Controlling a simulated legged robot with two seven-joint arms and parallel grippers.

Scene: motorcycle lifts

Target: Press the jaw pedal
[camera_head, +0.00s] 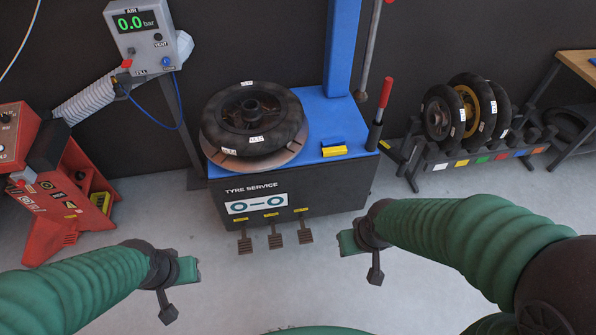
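Three dark foot pedals stick out from the lower front of the tyre service machine (340,187): a left pedal (244,246), a middle pedal (275,241) and a right pedal (305,237). Each has a small yellow label above it, too small to read, so I cannot tell which is the jaw pedal. My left gripper (183,289) is left of the pedals and apart from them. My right gripper (361,258) is right of the right pedal, also apart. Both look empty; their finger opening is unclear. A wheel with a tyre (253,118) lies on the machine's round turntable (262,162).
A red machine (62,215) stands at the left. A grey air gauge box (148,38) reads 0.0 bar. A rack (470,160) with several wheels stands at the right, beside a wooden-topped bench (580,64). The grey floor (270,285) before the pedals is clear.

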